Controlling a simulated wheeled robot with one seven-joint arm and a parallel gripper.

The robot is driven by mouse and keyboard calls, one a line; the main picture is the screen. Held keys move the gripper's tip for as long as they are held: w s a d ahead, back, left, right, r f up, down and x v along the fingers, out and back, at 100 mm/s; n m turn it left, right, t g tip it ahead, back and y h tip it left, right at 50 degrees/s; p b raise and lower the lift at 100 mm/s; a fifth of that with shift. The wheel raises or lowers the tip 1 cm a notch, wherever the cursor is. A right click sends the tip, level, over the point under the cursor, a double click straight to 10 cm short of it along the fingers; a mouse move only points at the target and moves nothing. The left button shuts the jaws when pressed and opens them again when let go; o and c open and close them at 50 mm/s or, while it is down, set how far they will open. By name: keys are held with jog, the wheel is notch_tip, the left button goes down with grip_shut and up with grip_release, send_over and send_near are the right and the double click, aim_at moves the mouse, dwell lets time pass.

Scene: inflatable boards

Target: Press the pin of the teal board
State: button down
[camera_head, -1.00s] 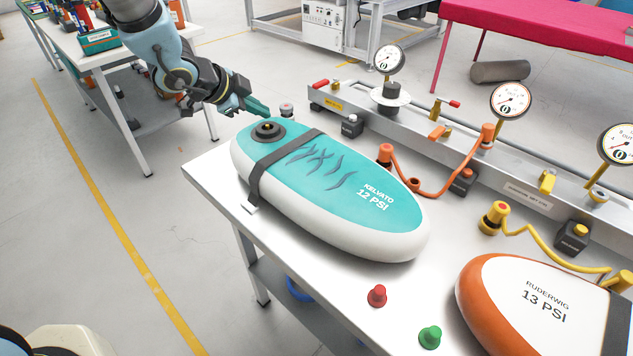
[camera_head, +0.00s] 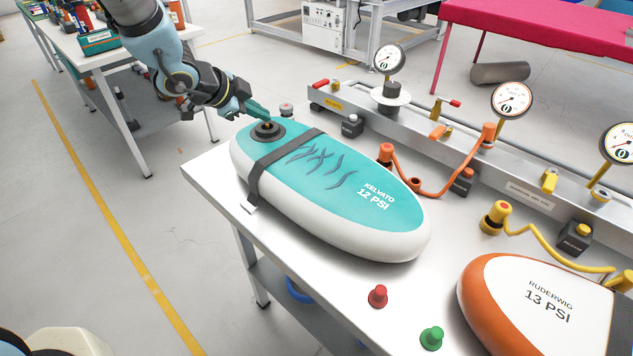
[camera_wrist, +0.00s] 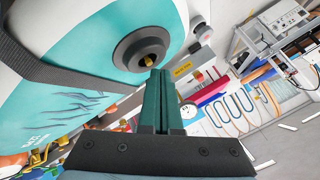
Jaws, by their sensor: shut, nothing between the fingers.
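The teal board (camera_head: 350,177), marked KELVATO 12 PSI, lies on the white table with a dark strap around it. Its round dark valve (camera_head: 268,130) with a small brass pin in the middle is at the board's far left end. The valve and its brass pin (camera_wrist: 149,60) also show in the wrist view. My gripper (camera_head: 262,113) is shut and empty, its teal fingers just above the valve. In the wrist view the fingertips (camera_wrist: 160,75) are right beside the pin; I cannot tell whether they touch it.
An orange board (camera_head: 510,300) marked 13 PSI lies at the front right. A red cap (camera_head: 377,296) and a green cap (camera_head: 432,338) stand on the table (camera_head: 330,310). A metal rail (camera_head: 420,135) with gauges and hoses runs behind the boards.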

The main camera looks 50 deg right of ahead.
jog(key=shift+f+b, duration=0.35)
jog(key=shift+f, duration=0.15)
jog(key=shift+r, duration=0.1)
dwell(0.4)
jog(key=shift+r+p, duration=0.9)
jog(key=shift+p, duration=0.1)
notch_tip(320, 180, up, 6)
jog(key=p, duration=0.5)
jog(key=shift+p, duration=0.35)
